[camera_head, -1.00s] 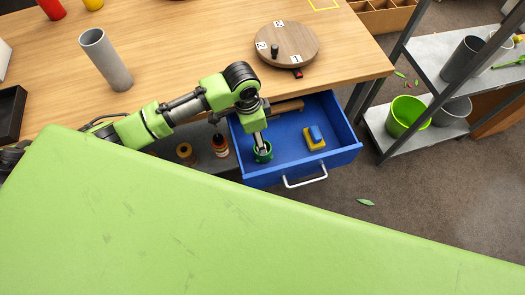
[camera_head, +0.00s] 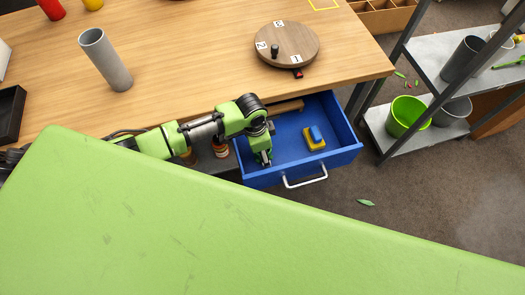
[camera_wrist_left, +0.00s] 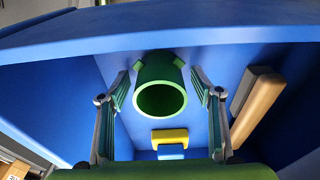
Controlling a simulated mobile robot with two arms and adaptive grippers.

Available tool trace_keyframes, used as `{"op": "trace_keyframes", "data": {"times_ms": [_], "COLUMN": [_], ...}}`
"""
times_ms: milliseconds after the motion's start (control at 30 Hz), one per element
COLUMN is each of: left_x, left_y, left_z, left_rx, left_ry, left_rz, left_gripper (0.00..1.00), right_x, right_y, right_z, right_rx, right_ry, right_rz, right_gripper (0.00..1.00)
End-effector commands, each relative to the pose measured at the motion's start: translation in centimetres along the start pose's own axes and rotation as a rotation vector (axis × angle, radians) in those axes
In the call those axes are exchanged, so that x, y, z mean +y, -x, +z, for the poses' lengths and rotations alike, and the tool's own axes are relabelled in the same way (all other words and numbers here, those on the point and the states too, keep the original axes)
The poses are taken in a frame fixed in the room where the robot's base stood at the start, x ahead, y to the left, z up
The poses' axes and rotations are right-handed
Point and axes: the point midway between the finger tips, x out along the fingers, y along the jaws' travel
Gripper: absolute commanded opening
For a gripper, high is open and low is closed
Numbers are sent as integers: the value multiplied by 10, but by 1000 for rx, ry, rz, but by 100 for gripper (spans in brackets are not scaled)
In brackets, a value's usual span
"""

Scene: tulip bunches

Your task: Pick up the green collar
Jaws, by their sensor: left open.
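The green collar (camera_wrist_left: 161,85), a short open ring with small lugs, is in the blue drawer (camera_head: 345,157). In the left wrist view it lies between the two fingers of my left gripper (camera_wrist_left: 160,100). The fingers are spread on either side, with a visible gap to the collar. In the head view my left gripper (camera_head: 264,158) reaches down into the drawer's front left part and hides the collar. My right gripper is out of view.
A yellow and blue block (camera_head: 314,138) lies right of the gripper in the drawer, and a wooden bar (camera_head: 287,106) at its back. A red-brown bottle (camera_head: 221,150) stands left of the drawer. A wooden turntable (camera_head: 288,45) is on the table.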

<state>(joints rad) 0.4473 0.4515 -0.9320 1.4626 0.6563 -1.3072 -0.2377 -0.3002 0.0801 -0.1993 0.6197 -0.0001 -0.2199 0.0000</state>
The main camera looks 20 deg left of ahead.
Motion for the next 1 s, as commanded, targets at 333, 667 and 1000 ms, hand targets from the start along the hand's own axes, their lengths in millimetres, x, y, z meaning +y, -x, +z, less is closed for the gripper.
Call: {"op": "trace_keyframes", "data": {"times_ms": [333,667,1000], "left_x": [0,-1,-1], "left_y": [0,18,83], "left_z": [0,-3,-11], "left_rx": [0,3,2], "left_ry": [0,-1,0], "left_rz": [0,-2,-1], "left_gripper": [23,23,23], "right_x": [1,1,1], "right_y": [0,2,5], "right_z": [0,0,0], "right_rx": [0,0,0], "right_ry": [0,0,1], "right_rz": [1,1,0], "right_gripper": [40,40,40]}}
